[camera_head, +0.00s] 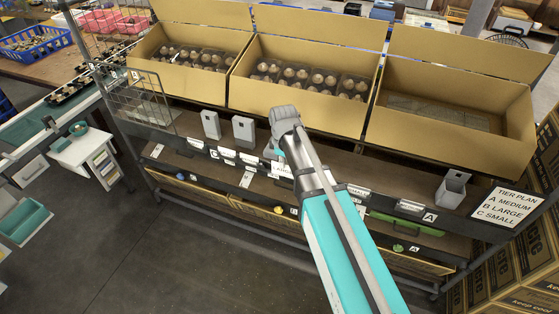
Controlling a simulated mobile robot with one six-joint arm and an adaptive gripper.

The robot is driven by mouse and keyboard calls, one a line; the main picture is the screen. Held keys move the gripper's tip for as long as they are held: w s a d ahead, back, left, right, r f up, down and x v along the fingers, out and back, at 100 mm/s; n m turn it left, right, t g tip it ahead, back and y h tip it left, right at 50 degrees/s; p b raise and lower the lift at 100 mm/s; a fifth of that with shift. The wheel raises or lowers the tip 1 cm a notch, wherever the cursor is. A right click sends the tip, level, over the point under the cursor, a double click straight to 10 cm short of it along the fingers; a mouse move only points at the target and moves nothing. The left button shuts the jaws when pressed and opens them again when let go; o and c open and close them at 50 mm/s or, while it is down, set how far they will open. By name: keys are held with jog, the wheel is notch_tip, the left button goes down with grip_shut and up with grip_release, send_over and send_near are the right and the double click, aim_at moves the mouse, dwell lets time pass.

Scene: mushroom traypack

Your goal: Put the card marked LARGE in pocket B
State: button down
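My gripper (279,150) is at the middle of the shelf front, below the grey wrist, partly hidden by my arm; its fingers are too small to read. White cards or labels sit along the shelf edge, among them one left of centre (226,153), one right of my arm (358,190) and one beside the letter A (410,206). The letter C (213,153) shows at the left and the letter A (429,217) at the right. I cannot make out a pocket marked B; my arm covers part of the edge.
Grey upright holders stand on the shelf at the left (209,125), left of centre (243,130) and right (452,190). Open cardboard boxes, two with mushroom trays, line the back. The floor in front is clear.

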dwell(0.3)
jog(key=shift+w, duration=0.1)
jog(key=w+d+b, duration=0.1)
jog(key=w+d, duration=0.5)
jog(key=w, duration=0.3)
jog(key=shift+f, duration=0.45)
jog(key=shift+w+f+b, duration=0.1)
jog(key=shift+f+b, duration=0.2)
jog(key=shift+f+b, duration=5.45)
jog(key=shift+f, duration=0.05)
jog(key=shift+f, duration=0.2)
